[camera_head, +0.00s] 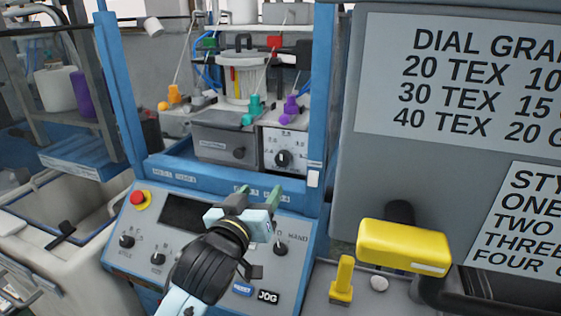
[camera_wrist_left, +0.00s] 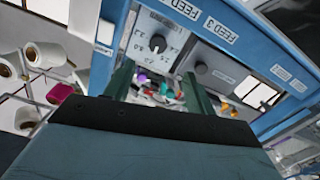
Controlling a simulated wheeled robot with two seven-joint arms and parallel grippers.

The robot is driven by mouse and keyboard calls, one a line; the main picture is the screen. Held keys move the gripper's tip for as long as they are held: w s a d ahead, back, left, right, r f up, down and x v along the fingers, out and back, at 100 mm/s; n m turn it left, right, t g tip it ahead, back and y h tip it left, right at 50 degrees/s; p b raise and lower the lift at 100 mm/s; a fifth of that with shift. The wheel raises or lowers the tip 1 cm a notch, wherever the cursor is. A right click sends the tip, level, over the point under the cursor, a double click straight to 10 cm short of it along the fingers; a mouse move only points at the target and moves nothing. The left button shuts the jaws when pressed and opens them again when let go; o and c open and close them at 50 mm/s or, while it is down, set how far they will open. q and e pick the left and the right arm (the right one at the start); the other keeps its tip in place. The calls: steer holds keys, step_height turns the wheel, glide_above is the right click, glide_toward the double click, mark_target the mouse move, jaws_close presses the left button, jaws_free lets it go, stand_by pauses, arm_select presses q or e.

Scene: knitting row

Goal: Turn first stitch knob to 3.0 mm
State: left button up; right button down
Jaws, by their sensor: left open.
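A black stitch knob (camera_head: 284,158) sits on a white dial plate (camera_head: 287,138) inside the blue frame in the head view. The knob also shows in the wrist view (camera_wrist_left: 157,44), ringed by printed numbers; I cannot read its setting for certain. Whether it is the first stitch knob is not clear. My left gripper (camera_head: 260,193) is open and empty, over the control panel, below and left of the knob. Its two green fingers (camera_wrist_left: 160,88) stand apart in the wrist view, with nothing between them, clear of the knob. My right gripper is not in view.
The sloped panel holds a red button (camera_head: 139,198), a dark screen (camera_head: 186,213), small knobs and a JOG button (camera_head: 268,297). A blue post (camera_head: 322,110) stands right of the dial. A yellow handle (camera_head: 403,246) and yellow lever (camera_head: 342,280) are at right.

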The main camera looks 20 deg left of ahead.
mark_target(282, 160)
arm_select(q)
steer(key=w, duration=1.3)
steer(key=shift+w+d+r, duration=0.2)
steer(key=shift+d+r, duration=0.05)
steer(key=shift+d, duration=0.05)
steer(key=c, duration=1)
steer(key=shift+o, duration=0.2)
steer(key=shift+p, duration=0.3)
steer(key=m+p, duration=0.2)
steer(key=m, duration=0.1)
steer(key=shift+r, duration=0.1)
steer(key=m+p, duration=0.2)
steer(key=m, duration=0.2)
steer(key=shift+m+p, duration=0.3)
steer(key=shift+p, duration=0.05)
